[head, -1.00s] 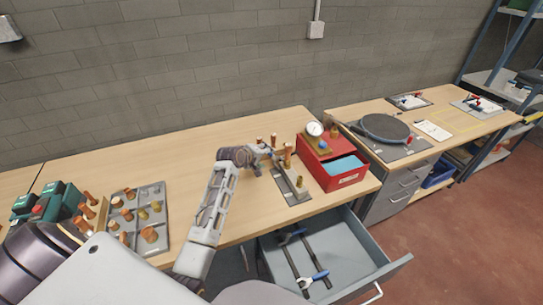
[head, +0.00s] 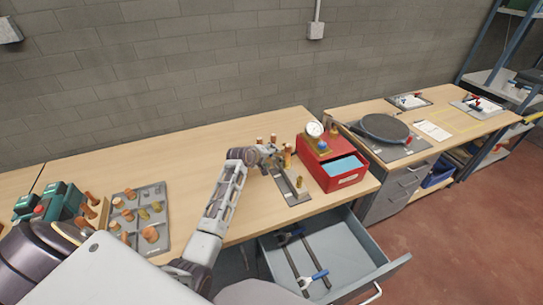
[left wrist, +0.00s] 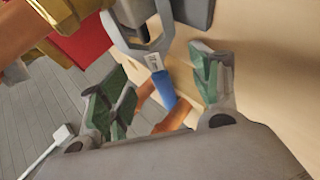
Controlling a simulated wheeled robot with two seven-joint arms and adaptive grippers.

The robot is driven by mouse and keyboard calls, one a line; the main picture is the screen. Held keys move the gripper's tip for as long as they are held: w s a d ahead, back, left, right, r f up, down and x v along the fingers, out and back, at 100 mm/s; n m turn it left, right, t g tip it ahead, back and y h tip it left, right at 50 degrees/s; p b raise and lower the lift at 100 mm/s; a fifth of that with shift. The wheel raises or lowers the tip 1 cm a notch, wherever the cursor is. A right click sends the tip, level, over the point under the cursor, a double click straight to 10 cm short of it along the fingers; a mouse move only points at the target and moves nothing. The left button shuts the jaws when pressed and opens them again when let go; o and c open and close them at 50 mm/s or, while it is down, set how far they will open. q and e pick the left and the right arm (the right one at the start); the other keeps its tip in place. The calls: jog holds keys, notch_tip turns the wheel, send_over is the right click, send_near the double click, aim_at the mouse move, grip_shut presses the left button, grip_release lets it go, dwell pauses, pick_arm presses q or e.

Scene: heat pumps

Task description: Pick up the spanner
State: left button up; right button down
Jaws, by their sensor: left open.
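In the left wrist view, a tool with a grey forked head and a blue shank (left wrist: 163,88) lies between my open fingers and looks like the spanner. I cannot tell whether either finger touches it. My left gripper (left wrist: 160,84) is open, with its green-padded fingers on either side. In the head view the left gripper (head: 274,156) is over the table by a small grey plate (head: 294,192) with copper fittings, left of the red box. The spanner cannot be made out there. My right gripper is not in view.
The red box (head: 345,182) with a gauge stands close on the right. An open grey drawer (head: 365,252) below holds two long dark tools with blue parts. A grey board (head: 157,192) with several copper fittings lies to the left. The table's back middle is clear.

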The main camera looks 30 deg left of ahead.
pick_arm(q)
jog(key=shift+w+f, duration=0.1)
jog(key=shift+w, duration=0.1)
dwell(0.4)
jog(key=c, duration=1.2)
jog(key=shift+r, duration=0.2)
jog(key=shift+c, duration=0.2)
jog(key=shift+r+p, duration=0.75)
jog(key=shift+p, duration=0.2)
jog(key=shift+w+r+p, duration=0.1)
jog(key=shift+r+p, duration=0.4)
jog(key=shift+p, duration=0.1)
jog(key=shift+c, duration=0.5)
notch_tip(320, 180, up, 3)
jog(key=shift+w+a+f+p, duration=0.1)
jog(key=shift+f+p, duration=0.1)
jog(key=shift+p, duration=0.4)
grip_shut()
notch_tip(320, 180, up, 13)
jog(key=shift+s+f, duration=0.2)
